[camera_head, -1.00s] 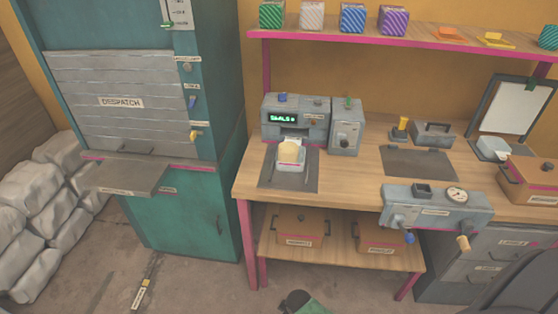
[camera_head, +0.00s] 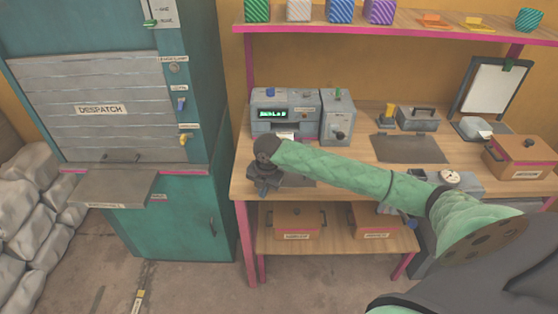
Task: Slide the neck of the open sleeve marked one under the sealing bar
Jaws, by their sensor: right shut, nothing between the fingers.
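The grey sealing machine (camera_head: 262,124) with a lit green display stands at the back left of the bench. Its slot and bar are partly covered by my arm. A small pale piece (camera_head: 286,136) shows at the slot, probably part of the sleeve; the rest of the sleeve and any mark on it are hidden behind my right wrist and forearm. My right gripper (camera_head: 261,189) is shut and empty, pointing down over the front left of the bench, before the machine. I cannot tell whether it touches the sleeve. My left gripper is out of view.
A grey unit with a knob (camera_head: 338,118) stands right of the machine. A dark mat (camera_head: 408,148) lies bare farther right, with a brown lidded box (camera_head: 524,157) at the far right.

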